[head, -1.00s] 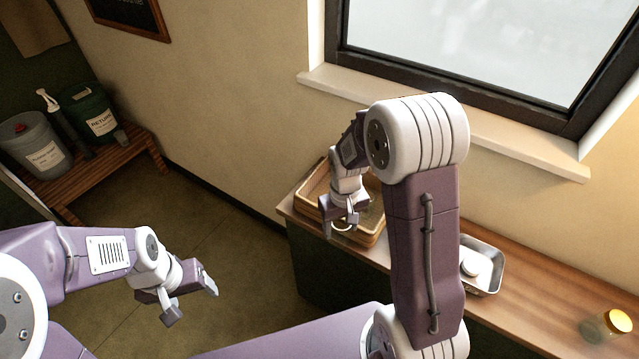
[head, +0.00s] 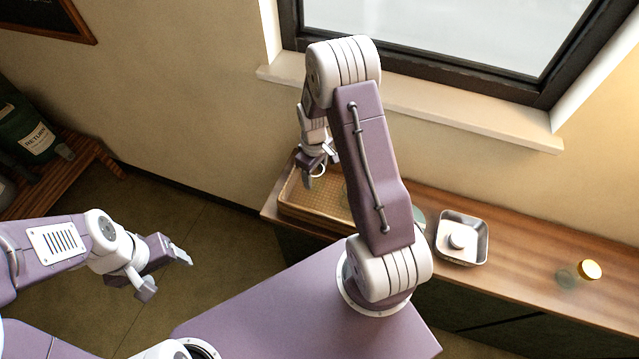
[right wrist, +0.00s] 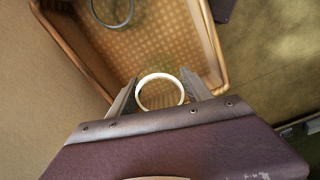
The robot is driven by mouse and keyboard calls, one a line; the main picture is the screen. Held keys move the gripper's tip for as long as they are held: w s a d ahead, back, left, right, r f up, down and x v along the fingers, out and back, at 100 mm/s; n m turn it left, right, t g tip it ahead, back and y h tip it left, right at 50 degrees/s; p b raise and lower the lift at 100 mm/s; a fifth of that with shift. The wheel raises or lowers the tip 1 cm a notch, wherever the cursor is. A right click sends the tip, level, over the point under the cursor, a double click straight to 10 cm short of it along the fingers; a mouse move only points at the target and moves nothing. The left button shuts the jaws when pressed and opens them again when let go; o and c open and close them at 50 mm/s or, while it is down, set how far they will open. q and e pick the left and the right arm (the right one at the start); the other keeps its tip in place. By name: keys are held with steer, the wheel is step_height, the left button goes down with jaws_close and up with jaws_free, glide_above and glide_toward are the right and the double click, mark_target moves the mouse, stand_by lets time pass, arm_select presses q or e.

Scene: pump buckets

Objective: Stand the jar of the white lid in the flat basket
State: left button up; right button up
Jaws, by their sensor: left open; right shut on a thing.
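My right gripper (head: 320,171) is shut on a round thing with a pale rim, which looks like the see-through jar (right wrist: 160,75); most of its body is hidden. The jar is over or inside the near part of the flat basket (head: 310,219); I cannot tell whether it touches the bottom. The woven basket also shows in the right wrist view (right wrist: 165,42). The white lid (head: 457,238) appears to lie in a metal tray (head: 473,258). My left gripper (head: 168,276) is open and empty, over the floor to the left.
Another round glass rim (right wrist: 112,12) shows in the basket. A greenish thing is partly hidden behind my right arm. A window sill (head: 420,105) runs behind.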

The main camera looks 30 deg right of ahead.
mark_target(313, 181)
steer(key=shift+w+d+f, duration=0.1)
steer(key=shift+w+f, duration=0.6)
steer(key=shift+f, duration=0.15)
step_height(313, 181, down, 3)
steer(key=shift+w+r+p, duration=0.1)
steer(key=shift+p, duration=0.35)
steer(key=shift+a+f, duration=0.2)
steer(key=shift+f, duration=0.15)
steer(key=shift+s+d, duration=0.1)
steer(key=shift+s, duration=0.25)
steer(key=shift+w+f, duration=0.15)
steer(key=shift+f, duration=0.15)
steer(key=o, duration=1.6)
arm_select(q)
steer(key=shift+w+r, duration=0.3)
steer(key=shift+w, duration=0.35)
arm_select(e)
steer(key=shift+r, duration=0.1)
arm_select(q)
steer(key=shift+r, duration=0.1)
